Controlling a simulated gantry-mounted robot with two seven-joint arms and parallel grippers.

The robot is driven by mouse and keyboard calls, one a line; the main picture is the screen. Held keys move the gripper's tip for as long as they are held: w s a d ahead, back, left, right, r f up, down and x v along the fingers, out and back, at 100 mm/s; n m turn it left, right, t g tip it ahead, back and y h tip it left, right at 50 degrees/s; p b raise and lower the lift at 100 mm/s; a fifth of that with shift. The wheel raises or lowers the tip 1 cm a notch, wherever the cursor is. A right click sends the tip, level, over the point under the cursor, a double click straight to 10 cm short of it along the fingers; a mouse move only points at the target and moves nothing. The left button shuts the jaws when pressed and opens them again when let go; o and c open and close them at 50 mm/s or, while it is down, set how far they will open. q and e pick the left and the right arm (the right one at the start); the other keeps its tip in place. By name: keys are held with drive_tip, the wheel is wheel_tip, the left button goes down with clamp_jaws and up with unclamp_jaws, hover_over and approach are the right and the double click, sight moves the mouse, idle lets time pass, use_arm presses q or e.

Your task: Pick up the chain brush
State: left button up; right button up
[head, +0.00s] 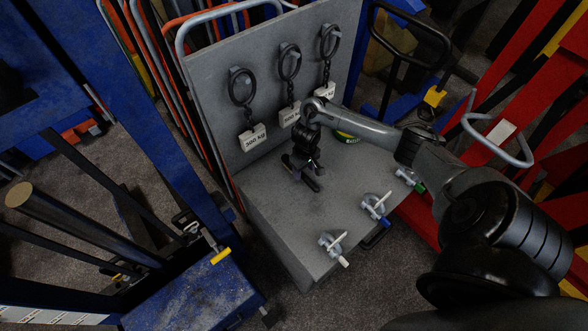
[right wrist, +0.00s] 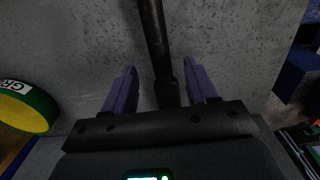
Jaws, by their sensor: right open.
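A thin black rod (right wrist: 154,40) with a thicker lower end, which looks like the chain brush, lies on the grey surface in the right wrist view. It runs down between the two purple fingers of my right gripper (right wrist: 160,88). The fingers stand apart with a gap on each side of the rod. In the head view my right gripper (head: 303,176) is low over the grey bench, below the hanging chains. It hides most of the brush there, and I cannot make out the brush's bristles. My left gripper is not in view.
Chains with white tags (head: 253,137) hang on the upright panel (head: 215,100). Several shackles (head: 374,207) lie along the bench's front edge. A green and yellow round thing (right wrist: 28,108) lies left of the gripper.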

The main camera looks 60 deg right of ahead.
sight(303, 174)
drive_tip(key=shift+a+f+b, duration=0.1)
drive_tip(key=shift+f+b, duration=0.3)
drive_tip(key=shift+f, duration=1.85)
drive_tip(key=shift+c, duration=0.4)
clamp_jaws()
